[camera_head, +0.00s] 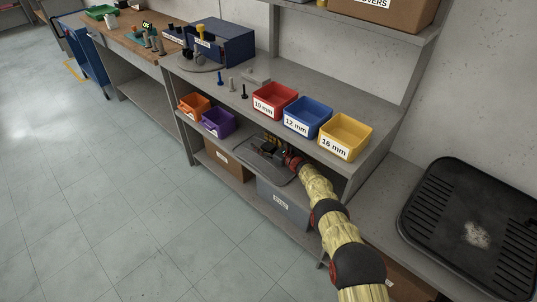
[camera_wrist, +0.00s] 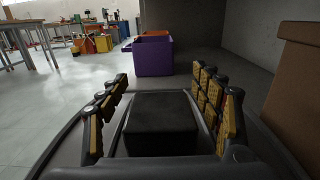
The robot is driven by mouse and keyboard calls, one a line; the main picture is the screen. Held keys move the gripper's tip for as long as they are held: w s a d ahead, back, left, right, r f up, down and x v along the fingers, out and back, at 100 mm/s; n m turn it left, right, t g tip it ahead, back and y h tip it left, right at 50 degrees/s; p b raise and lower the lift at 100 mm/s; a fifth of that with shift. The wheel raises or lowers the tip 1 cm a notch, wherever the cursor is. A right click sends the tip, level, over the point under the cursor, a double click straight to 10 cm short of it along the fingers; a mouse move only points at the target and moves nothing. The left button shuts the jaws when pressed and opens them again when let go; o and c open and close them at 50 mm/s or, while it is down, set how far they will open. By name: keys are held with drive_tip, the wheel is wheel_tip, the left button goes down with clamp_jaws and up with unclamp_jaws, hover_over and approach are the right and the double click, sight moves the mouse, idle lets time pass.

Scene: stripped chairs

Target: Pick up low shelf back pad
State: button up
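The low shelf back pad (camera_head: 252,158) is a dark grey, flat, rounded panel on the shelf beneath the bin-topped surface. My arm reaches in from the right and partly covers it. In the wrist view its dark rim (camera_wrist: 72,128) shows at both sides, and a black raised block (camera_wrist: 161,118) stands in the middle. My gripper (camera_head: 272,151) is over the pad. In the wrist view my gripper (camera_wrist: 161,80) is open, with yellow-padded fingers on either side of the block and visible gaps. Contact with the pad is hidden.
A purple bin (camera_wrist: 153,57) and orange bin (camera_head: 194,104) stand beyond the pad. A brown box (camera_wrist: 297,75) is close on the right in the wrist view. Red, blue and yellow (camera_head: 345,137) bins line the surface above. A larger black pad (camera_head: 450,225) lies at right.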

drive_tip(key=shift+c, duration=1.2)
clamp_jaws()
idle(0.3)
